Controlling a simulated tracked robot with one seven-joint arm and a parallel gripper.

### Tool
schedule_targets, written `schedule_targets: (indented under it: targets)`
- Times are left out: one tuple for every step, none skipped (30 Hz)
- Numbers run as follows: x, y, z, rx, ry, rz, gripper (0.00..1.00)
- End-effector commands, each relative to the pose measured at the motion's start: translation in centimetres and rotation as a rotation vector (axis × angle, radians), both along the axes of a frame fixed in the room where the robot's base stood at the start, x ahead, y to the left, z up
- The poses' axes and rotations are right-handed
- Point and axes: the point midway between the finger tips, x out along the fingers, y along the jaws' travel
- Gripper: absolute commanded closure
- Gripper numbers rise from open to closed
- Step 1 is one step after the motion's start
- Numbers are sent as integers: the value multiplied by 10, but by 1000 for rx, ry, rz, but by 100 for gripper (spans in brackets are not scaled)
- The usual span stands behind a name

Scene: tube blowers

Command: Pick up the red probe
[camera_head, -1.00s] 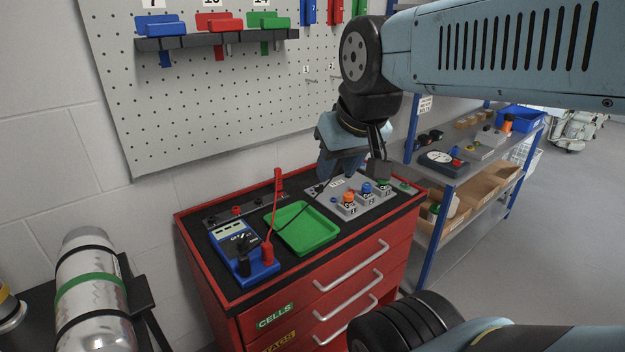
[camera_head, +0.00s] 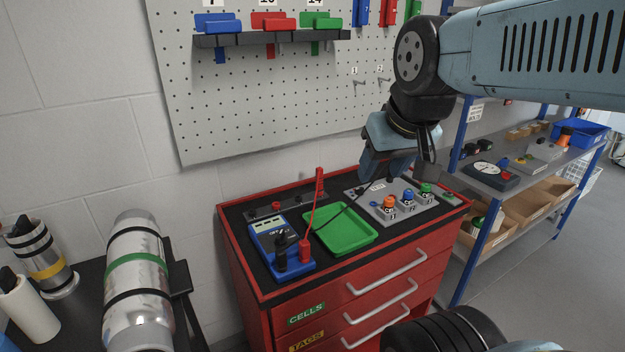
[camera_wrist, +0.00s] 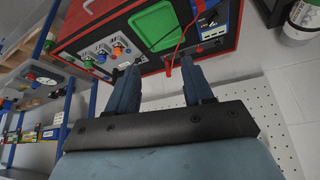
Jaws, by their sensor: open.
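The red probe (camera_head: 319,184) stands upright at the back of the red cabinet's top, left of centre. A thin red lead runs down from it to the blue multimeter (camera_head: 270,236). In the wrist view the red probe (camera_wrist: 168,70) shows between my finger tips, beyond them, nearer the right finger. My gripper (camera_head: 396,172) hangs over the back right of the cabinet top, to the right of the probe and apart from it. In the wrist view my gripper (camera_wrist: 158,75) is open with nothing between its fingers.
A green tray (camera_head: 365,239) lies right of the multimeter. A grey panel (camera_head: 378,209) with orange, blue and green knobs is close to my gripper. The pegboard (camera_head: 285,100) rises behind the cabinet. A shelf rack (camera_head: 500,180) stands to the right, and metal cylinders (camera_head: 138,270) stand left.

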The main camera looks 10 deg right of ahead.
Motion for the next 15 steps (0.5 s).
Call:
schedule_targets:
  targets:
    - [7,0,1,-5,6,2,49]
    - [12,1,1,-7,9,5,49]
    - [21,1,2,-12,13,10,49]
    - [28,1,4,-17,15,15,49]
    - [35,2,4,-22,19,20,49]
    - [46,2,4,-28,24,26,49]
    - [54,2,5,-32,26,32,49]
    - [62,3,5,-37,29,38,49]
    - [73,3,5,-42,33,46,49]
    - [81,3,5,-44,37,51,49]
    - [89,3,4,-48,40,58,49]
    - [100,3,4,-52,42,65,49]
    - [108,3,2,-55,47,70,49]
    - [116,3,1,-58,50,78,49]
    - [128,3,0,-60,53,86,49]
